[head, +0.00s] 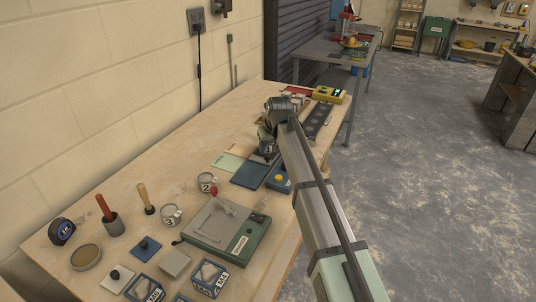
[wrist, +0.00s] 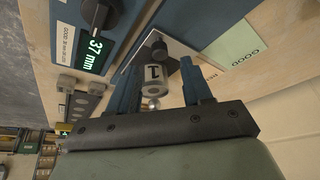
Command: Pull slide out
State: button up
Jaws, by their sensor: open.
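A black knob (wrist: 157,47) shows just beyond the tub. In the head view my gripper's fingers are mostly hidden by the wrist, above the tub marked 1 (head: 267,149). A blue device with a green 37 mm display (wrist: 95,50) and a black knob (wrist: 100,14) lies to the left in the wrist view. No part is clearly identifiable as the slide.

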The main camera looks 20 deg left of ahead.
aim_at(267, 155)
jog(key=shift+x, duration=2.5)
jog(key=shift+c, duration=0.5)
grip_shut()
